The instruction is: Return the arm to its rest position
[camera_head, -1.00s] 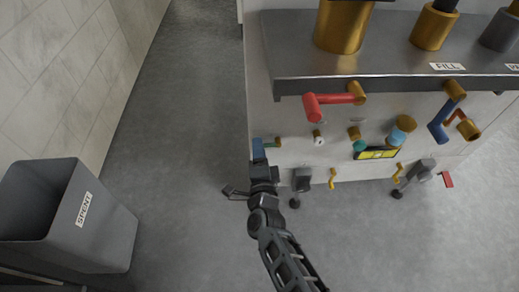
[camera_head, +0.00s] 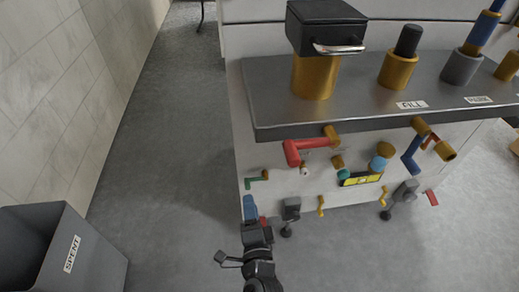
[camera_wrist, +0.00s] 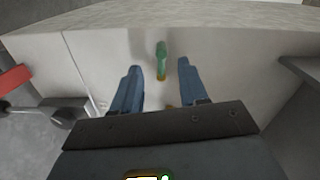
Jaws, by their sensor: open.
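My gripper (camera_head: 251,208) is at the lower middle of the head view, in front of the left end of the washer cabinet. Its two blue fingers are spread apart with nothing between them in the wrist view (camera_wrist: 159,66). A small green-handled valve (camera_head: 258,178) is on the cabinet front, just above my gripper in the head view. The green handle also shows beyond the gap between the fingers in the wrist view (camera_wrist: 161,58), apart from them. My arm runs down to the bottom edge of the head view.
The steel counter (camera_head: 350,100) juts out above the red handle (camera_head: 305,149) and blue handle (camera_head: 411,156). A grey SPENT bin (camera_head: 95,262) stands at lower left. The floor (camera_head: 165,150) between wall and cabinet is clear.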

